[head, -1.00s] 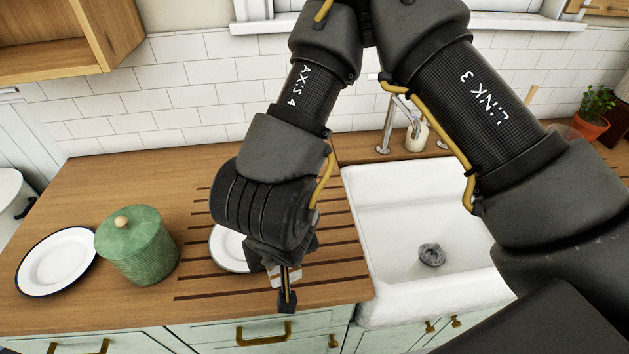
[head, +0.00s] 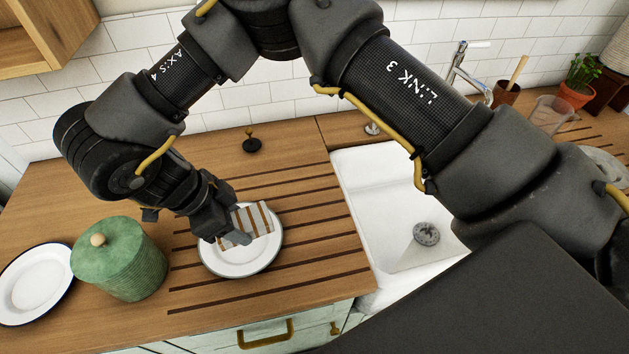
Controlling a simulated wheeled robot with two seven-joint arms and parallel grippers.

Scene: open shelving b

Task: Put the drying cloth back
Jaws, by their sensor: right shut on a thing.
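The drying cloth (head: 258,219) is a small white cloth with brown stripes. My right gripper (head: 232,236) is shut on it, over the white plate (head: 240,268) on the grooved part of the wooden counter. The gripper hides part of the cloth and the plate's back left. I cannot tell whether the cloth touches the plate. My left gripper is not in view.
A green lidded canister (head: 120,262) stands just left of the plate, with another white plate (head: 38,285) beyond it. A small dark stand with a brass knob (head: 252,143) is at the back. The white sink (head: 350,190) is to the right.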

